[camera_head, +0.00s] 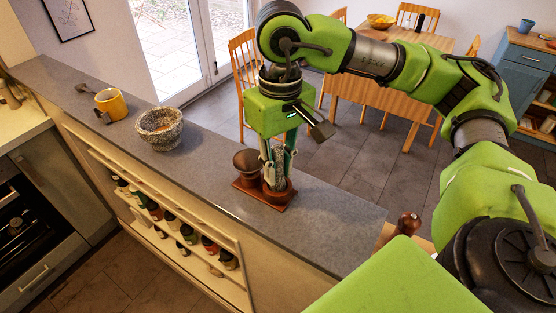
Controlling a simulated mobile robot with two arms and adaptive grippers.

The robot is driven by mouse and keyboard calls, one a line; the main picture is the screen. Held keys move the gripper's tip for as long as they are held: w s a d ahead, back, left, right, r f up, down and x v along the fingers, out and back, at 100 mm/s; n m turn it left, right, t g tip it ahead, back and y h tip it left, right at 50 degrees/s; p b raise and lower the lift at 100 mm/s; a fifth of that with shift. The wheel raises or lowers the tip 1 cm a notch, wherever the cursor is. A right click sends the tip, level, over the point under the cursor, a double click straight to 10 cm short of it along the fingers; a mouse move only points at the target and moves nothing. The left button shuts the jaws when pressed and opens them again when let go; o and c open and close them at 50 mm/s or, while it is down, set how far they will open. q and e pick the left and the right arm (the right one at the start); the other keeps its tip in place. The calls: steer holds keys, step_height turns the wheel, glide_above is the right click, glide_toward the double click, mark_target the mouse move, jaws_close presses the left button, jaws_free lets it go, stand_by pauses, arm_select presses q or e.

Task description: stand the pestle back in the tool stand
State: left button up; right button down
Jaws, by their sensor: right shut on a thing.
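The tool stand (247,185) is a reddish-brown base with two cup-like holders, near the front edge of the grey counter. My right gripper (278,174) points straight down over the stand's right holder. It is shut on the grey speckled pestle (279,157), which is upright between its fingers. The pestle's lower end reaches into the mouth of the right holder; whether it touches the bottom is hidden. The left holder (246,162) stands close beside the fingers, with nothing visible standing in it. My left gripper is not in view.
A speckled stone mortar (159,130) and a yellow mug (111,104) stand farther left on the counter (330,226). The counter right of the stand is clear. A spice rack (180,232) hangs below the edge. A wooden table (385,90) and chairs stand behind.

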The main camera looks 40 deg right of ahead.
mark_target(278, 147)
steer(key=shift+a+f+b, duration=0.1)
steer(key=shift+f+b, duration=0.1)
steer(key=shift+b, duration=0.15)
steer(key=c, duration=1.9)
jaws_free()
steer(key=shift+r, duration=0.2)
steer(key=shift+r+p, duration=0.2)
steer(key=shift+p, duration=0.15)
step_height(278, 147, up, 5)
steer(key=shift+f+b, duration=0.1)
steer(key=shift+b, duration=0.9)
step_height(278, 147, up, 7)
steer(key=shift+f+p, duration=0.1)
steer(key=shift+p, duration=0.65)
